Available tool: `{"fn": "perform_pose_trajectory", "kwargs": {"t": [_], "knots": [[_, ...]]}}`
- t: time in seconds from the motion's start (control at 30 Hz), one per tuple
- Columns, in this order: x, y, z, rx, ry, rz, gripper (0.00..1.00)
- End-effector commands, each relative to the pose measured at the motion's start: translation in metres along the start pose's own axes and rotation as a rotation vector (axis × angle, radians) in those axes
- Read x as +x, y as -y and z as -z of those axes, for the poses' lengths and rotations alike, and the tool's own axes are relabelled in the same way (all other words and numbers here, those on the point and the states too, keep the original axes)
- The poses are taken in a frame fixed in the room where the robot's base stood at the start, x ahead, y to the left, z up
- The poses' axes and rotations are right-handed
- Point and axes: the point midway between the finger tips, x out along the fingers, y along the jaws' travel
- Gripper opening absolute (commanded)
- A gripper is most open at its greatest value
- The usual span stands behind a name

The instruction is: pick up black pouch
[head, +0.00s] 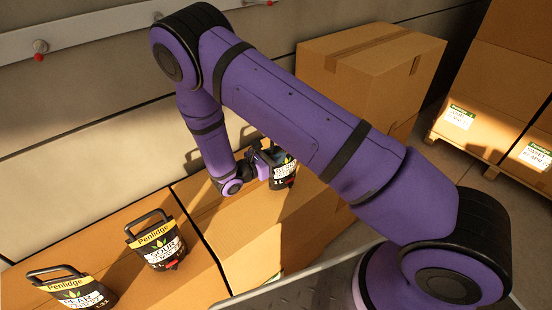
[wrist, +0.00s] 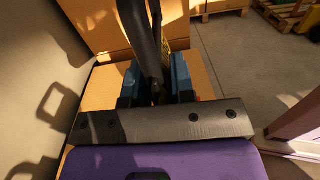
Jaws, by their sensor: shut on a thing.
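A black pouch (head: 284,176) with a white label is at the end of my arm, over the right-hand cardboard box; my arm partly covers it in the head view. My gripper (head: 266,160) is shut on it near its top. In the wrist view the pouch (wrist: 147,38) shows as a dark, narrow shape between the blue fingers of my gripper (wrist: 154,82). I cannot tell whether its bottom touches the box. Two similar black handled pouches stand on the boxes to the left: one marked "Sour" (head: 160,242) and one marked "Pear" (head: 75,290).
The pouches' support is a row of cardboard boxes (head: 215,215) along the trailer wall (head: 75,125). A taller box (head: 350,75) stands behind my gripper. Boxes on a pallet (head: 485,120) are at the right, with open floor before them.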

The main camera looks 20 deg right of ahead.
Motion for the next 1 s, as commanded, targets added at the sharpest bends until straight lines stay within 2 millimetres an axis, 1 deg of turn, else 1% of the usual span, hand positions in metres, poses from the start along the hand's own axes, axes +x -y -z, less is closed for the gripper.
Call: {"fn": "perform_pose_trajectory", "kwargs": {"t": [0.03, 0.17, 0.27, 0.5, 0.6, 0.8, 1.0], "knots": [[-0.003, 0.007, 0.000, -0.006, 0.002, -0.001, 0.00], [-0.007, 0.024, -0.002, -0.006, 0.002, -0.001, 0.00], [-0.012, 0.041, -0.004, -0.007, 0.002, -0.002, 0.00], [-0.026, 0.092, -0.009, -0.007, 0.002, -0.002, 0.00], [-0.030, 0.110, -0.010, -0.006, 0.002, -0.002, 0.00], [-0.037, 0.136, -0.013, -0.005, 0.002, -0.002, 0.00], [-0.040, 0.148, -0.014, -0.003, 0.003, -0.001, 0.00]]}}
